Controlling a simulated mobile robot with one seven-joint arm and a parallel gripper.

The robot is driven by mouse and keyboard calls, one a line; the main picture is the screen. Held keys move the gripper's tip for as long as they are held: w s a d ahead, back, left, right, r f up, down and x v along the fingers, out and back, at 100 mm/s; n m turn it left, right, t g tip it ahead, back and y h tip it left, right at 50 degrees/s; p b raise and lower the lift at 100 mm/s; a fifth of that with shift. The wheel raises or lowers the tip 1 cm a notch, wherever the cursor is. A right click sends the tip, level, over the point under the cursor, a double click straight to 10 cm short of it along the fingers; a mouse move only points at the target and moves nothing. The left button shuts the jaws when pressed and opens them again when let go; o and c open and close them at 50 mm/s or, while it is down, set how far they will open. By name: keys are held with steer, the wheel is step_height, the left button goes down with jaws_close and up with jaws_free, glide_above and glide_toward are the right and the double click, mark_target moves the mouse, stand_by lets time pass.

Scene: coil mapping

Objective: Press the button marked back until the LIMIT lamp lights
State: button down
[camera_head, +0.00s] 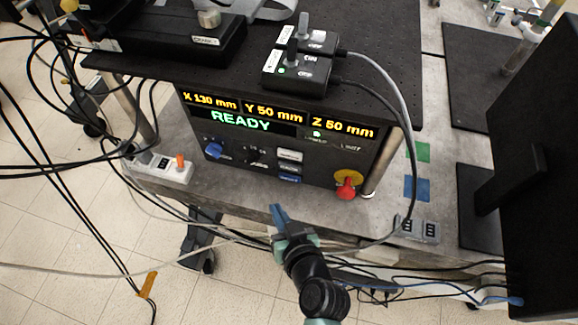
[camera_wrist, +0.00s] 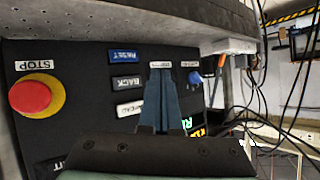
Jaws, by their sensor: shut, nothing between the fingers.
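The button marked BACK (camera_head: 290,167) is a dark button in the middle of a short column on the black control panel. It also shows upside down in the wrist view (camera_wrist: 126,83), left of my fingers. My gripper (camera_head: 277,209) is shut and empty, in front of and below the panel in the head view; its blue fingers (camera_wrist: 160,72) point at the panel. I cannot tell the gap, but no press shows. The LIMIT label (camera_head: 351,147) is at the panel's right; no lit lamp shows by it. A green lamp (camera_head: 317,134) glows to its left.
The display (camera_head: 240,120) reads READY, X 130 mm, Y 50 mm, Z 50 mm. A white button (camera_head: 290,155) and blue RESET button (camera_head: 290,179) flank BACK. The red STOP button (camera_head: 347,186) and blue knob (camera_head: 213,149) are on the panel. Cables hang around the table.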

steer(key=b, duration=0.1)
glide_toward(283, 169)
steer(key=w+a+f, duration=0.2)
steer(key=f, duration=0.1)
steer(key=shift+a, duration=0.3)
steer(key=shift+w+d+r+b, duration=0.1)
steer(key=shift+w+d+b, duration=0.1)
steer(key=shift+w, duration=0.2)
steer(key=shift+w+d+b, duration=0.1)
steer(key=shift+w+b, duration=0.1)
steer(key=shift+w, duration=0.2)
steer(key=shift+w, duration=0.1)
stand_by(0.8)
steer(key=shift+w+d+b, duration=0.1)
steer(key=shift+w+b, duration=0.2)
steer(key=shift+w+d, duration=0.1)
steer(key=shift+w, duration=0.25)
stand_by(0.8)
steer(key=shift+s, duration=0.1)
steer(key=shift+s+a, duration=0.3)
steer(key=shift+s, duration=0.35)
